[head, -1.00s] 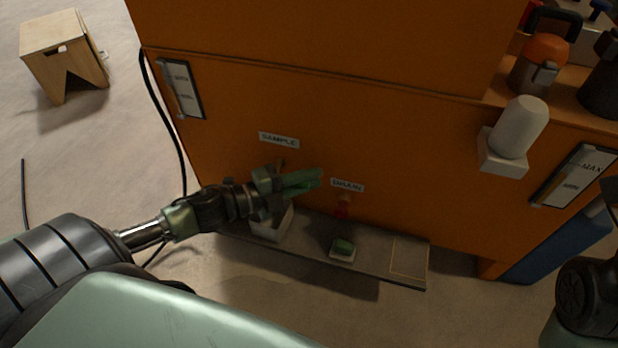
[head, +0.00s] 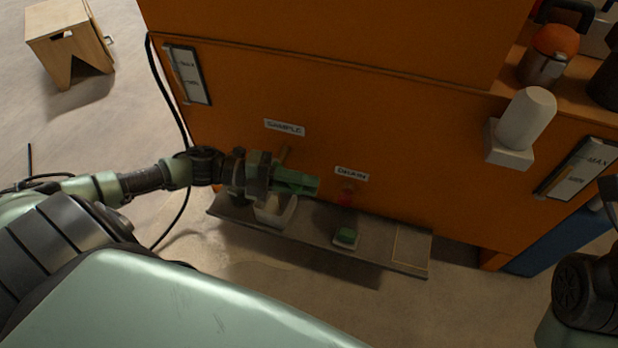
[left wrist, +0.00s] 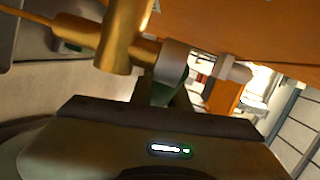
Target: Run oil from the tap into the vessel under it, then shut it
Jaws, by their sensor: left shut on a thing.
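The brass tap (head: 285,153) sits under the SAMPLE label on the orange wall, mostly hidden behind my left gripper. Its brass body shows large in the left wrist view (left wrist: 125,40). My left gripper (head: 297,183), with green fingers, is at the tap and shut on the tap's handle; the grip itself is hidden. The vessel, an open whitish container (head: 275,213), stands on the shelf below the tap, its upper part partly covered by the gripper. I cannot see any oil stream or the level inside. My right gripper is not in view.
A white cylinder (head: 525,120) juts from the wall at right. A black cable (head: 178,120) hangs at left. A wooden stool (head: 70,45) stands behind.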

